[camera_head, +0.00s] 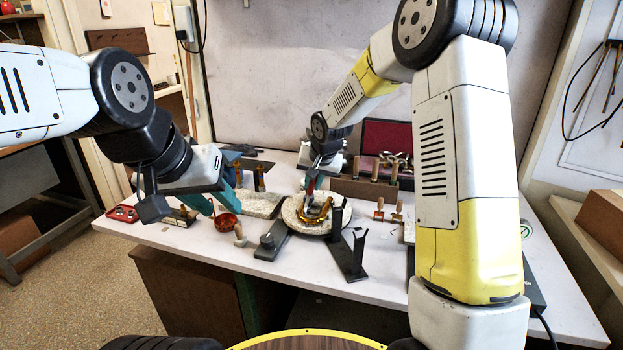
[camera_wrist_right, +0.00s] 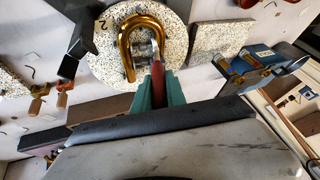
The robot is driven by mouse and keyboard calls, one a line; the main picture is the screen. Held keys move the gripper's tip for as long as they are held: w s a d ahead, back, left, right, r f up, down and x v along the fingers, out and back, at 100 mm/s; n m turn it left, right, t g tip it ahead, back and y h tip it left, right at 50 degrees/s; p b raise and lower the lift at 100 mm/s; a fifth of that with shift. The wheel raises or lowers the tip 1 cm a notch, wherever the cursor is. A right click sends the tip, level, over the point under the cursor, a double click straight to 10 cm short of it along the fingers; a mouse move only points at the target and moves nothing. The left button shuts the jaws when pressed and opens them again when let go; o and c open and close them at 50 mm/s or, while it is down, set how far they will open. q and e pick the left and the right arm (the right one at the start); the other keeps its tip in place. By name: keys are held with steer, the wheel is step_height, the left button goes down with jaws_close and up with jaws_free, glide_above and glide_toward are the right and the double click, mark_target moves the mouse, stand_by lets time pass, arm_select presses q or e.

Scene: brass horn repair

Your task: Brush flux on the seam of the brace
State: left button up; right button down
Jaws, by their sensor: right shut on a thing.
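A U-shaped brass tube (camera_wrist_right: 127,40) lies on a round speckled slab (camera_wrist_right: 100,65). It also shows in the head view (camera_head: 318,221). A silvery brace (camera_wrist_right: 144,50) sits between the legs of the tube. My right gripper (camera_wrist_right: 158,88) is shut on a red-handled brush (camera_wrist_right: 158,78), whose end points at the brace. I cannot tell whether the tip touches it, and the seam is too small to make out.
A dark stand (camera_head: 350,254) with upright posts is in front of the slab. A red tray (camera_head: 122,213) lies at the table's left. Wood-handled tools (camera_head: 379,211) and a red-lined case (camera_head: 385,137) are on the right and back. The front table strip is mostly free.

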steer(key=shift+r, duration=0.1)
stand_by(0.4)
steer(key=shift+r, duration=4.4)
